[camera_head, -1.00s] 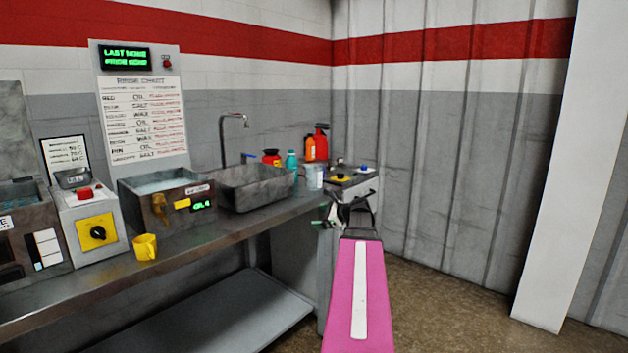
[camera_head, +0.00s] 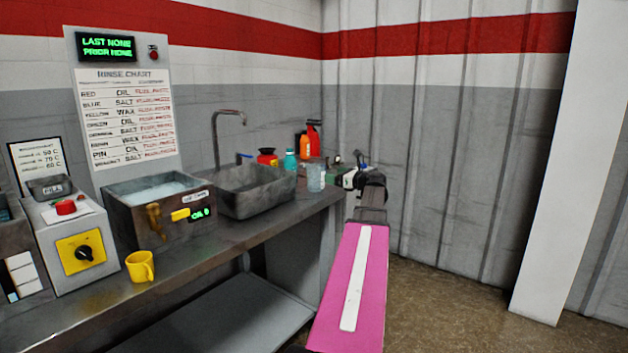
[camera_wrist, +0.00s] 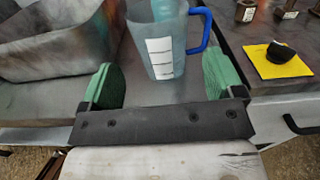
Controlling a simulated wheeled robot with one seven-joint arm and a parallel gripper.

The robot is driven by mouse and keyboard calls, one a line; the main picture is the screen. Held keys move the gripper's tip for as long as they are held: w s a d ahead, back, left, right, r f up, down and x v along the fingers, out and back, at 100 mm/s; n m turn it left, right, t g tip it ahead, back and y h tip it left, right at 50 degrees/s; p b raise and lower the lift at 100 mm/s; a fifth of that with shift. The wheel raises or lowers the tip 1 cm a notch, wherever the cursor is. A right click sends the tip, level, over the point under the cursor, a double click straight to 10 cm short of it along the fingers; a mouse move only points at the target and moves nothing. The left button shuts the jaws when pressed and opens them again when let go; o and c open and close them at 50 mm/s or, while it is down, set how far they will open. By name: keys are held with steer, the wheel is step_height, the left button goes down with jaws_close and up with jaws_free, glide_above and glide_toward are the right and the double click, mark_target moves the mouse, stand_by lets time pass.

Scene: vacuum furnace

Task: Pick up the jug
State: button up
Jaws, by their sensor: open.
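The jug (camera_wrist: 166,42) is a clear, bluish measuring jug with a white marked label and a blue handle on its right side. It stands upright on the metal bench, and its top is cut off in the wrist view. In the head view the jug (camera_head: 316,177) is at the right end of the bench, beside the sink. My gripper (camera_wrist: 160,80) is open and empty, its two green pads wide apart, with the jug just ahead between their directions. In the head view my gripper (camera_head: 347,179) is just right of the jug, partly hidden by my arm.
The sink (camera_wrist: 60,45) is close on the left of my gripper. A yellow pad with a black knob (camera_wrist: 277,62) is at the right. A teal bottle (camera_head: 290,161) and red and orange containers stand behind the jug. A yellow mug (camera_head: 139,267) is near the bench's front edge.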

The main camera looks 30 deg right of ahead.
mark_target(323, 173)
steer(key=x, duration=0.9)
steer(key=shift+w+f, duration=0.15)
steer(key=c, duration=0.6)
